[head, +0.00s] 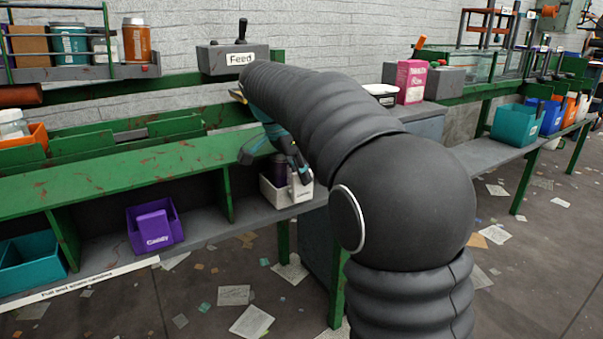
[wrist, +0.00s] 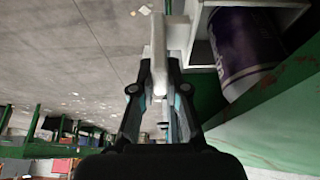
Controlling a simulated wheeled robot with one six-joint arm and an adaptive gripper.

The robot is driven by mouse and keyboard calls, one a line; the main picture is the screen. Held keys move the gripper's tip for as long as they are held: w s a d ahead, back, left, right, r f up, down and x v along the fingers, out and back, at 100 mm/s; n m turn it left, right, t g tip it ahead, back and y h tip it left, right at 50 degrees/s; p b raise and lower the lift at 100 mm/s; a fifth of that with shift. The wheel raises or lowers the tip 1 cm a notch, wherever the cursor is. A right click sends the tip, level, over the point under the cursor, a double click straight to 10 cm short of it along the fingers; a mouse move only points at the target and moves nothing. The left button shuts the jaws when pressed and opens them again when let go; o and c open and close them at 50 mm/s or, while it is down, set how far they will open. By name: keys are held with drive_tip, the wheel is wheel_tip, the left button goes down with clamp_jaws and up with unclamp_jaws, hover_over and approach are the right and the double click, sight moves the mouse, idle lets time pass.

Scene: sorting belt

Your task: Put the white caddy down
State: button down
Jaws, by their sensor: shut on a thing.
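The white caddy (head: 278,196) is at the lower grey shelf, under the green sorting bench, right of a green post. I cannot tell whether its base touches the shelf. My gripper (head: 301,177) is at its right side, shut on its upright handle. In the wrist view my gripper (wrist: 160,90) has the white handle (wrist: 159,45) between its fingertips. A dark purple can (wrist: 240,45) sits inside the caddy, whose white wall (wrist: 283,14) shows beside it. My arm hides part of the area right of the caddy in the head view.
A purple caddy (head: 154,228) and a teal bin (head: 32,264) stand on the lower shelf to the left. The green bench top (head: 120,180) overhangs the shelf. Bare shelf (head: 205,228) lies between the purple and white caddies. Papers litter the floor.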

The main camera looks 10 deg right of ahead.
drive_tip(key=shift+f, duration=0.1)
drive_tip(key=c, duration=1.5)
unclamp_jaws()
drive_tip(key=shift+o, duration=0.2)
drive_tip(key=p+v, duration=0.3)
drive_tip(key=v, duration=0.9)
drive_tip(key=s+d+f+n+t+y, duration=0.1)
drive_tip(key=s+d+f+n, duration=0.2)
drive_tip(key=s, duration=0.5)
drive_tip(key=s+d+f+n+t+y, duration=0.1)
drive_tip(key=s+f+n+y, duration=0.15)
drive_tip(key=s+n, duration=0.4)
drive_tip(key=s+f+n+t, duration=0.2)
drive_tip(key=s+f+n, duration=0.3)
drive_tip(key=s+f, duration=0.8)
drive_tip(key=shift+s+d+f+y, duration=0.25)
drive_tip(key=shift+s+y, duration=0.2)
drive_tip(key=shift+s, duration=0.35)
